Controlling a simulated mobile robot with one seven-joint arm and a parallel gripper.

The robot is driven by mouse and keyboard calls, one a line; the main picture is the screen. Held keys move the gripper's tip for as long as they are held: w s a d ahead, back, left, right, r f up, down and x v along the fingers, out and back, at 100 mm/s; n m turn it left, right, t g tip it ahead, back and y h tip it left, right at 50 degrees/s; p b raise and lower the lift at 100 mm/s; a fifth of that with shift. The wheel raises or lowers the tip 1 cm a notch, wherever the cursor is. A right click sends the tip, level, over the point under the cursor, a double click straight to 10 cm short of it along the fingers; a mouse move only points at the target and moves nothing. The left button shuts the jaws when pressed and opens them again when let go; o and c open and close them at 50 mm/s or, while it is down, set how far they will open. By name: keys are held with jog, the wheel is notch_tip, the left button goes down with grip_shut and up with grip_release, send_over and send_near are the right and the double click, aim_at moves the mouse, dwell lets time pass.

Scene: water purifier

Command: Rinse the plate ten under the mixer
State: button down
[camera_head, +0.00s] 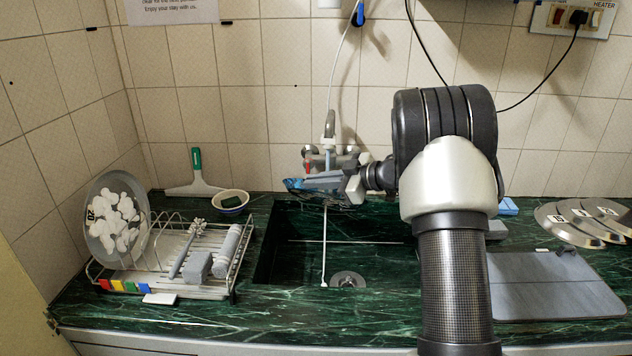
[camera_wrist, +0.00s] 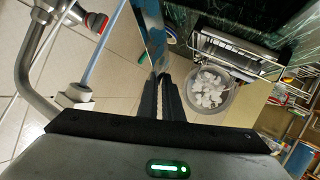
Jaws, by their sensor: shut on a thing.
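My gripper (camera_head: 345,184) is at the mixer (camera_head: 331,158) over the sink. It is shut on a thin, shiny bluish plate (camera_head: 308,184), seen nearly edge-on just below the mixer. The held plate (camera_wrist: 150,32) also shows as a narrow mirror-like strip beyond my fingers (camera_wrist: 163,88) in the wrist view. No number on it is readable. A thin pale vertical line (camera_head: 324,250) runs from below the plate towards the drain; I cannot tell whether it is water.
A dish rack (camera_head: 160,262) at left holds a plate with white blotches (camera_head: 112,222). A bowl (camera_head: 230,200) and squeegee (camera_head: 194,180) stand behind it. Several numbered plates (camera_head: 572,228) lie at right, behind a grey board (camera_head: 550,286). The dark sink (camera_head: 375,262) is otherwise clear.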

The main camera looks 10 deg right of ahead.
jog(key=shift+d+r, duration=0.1)
jog(key=shift+d, duration=0.1)
jog(key=shift+s+d+p, duration=0.25)
jog(key=shift+d+p, duration=0.1)
jog(key=shift+p, duration=0.1)
jog(key=s+a, duration=0.6)
jog(key=s, duration=0.6)
dwell(1.0)
jog(key=shift+a, duration=0.1)
dwell(1.0)
jog(key=shift+s+a+r+p, duration=0.5)
jog(key=shift+s+r+p, duration=0.3)
jog(key=shift+s, duration=0.1)
jog(key=shift+s+a+r+p, duration=0.45)
jog(key=shift+s+r+p, duration=0.25)
jog(key=shift+s, duration=0.2)
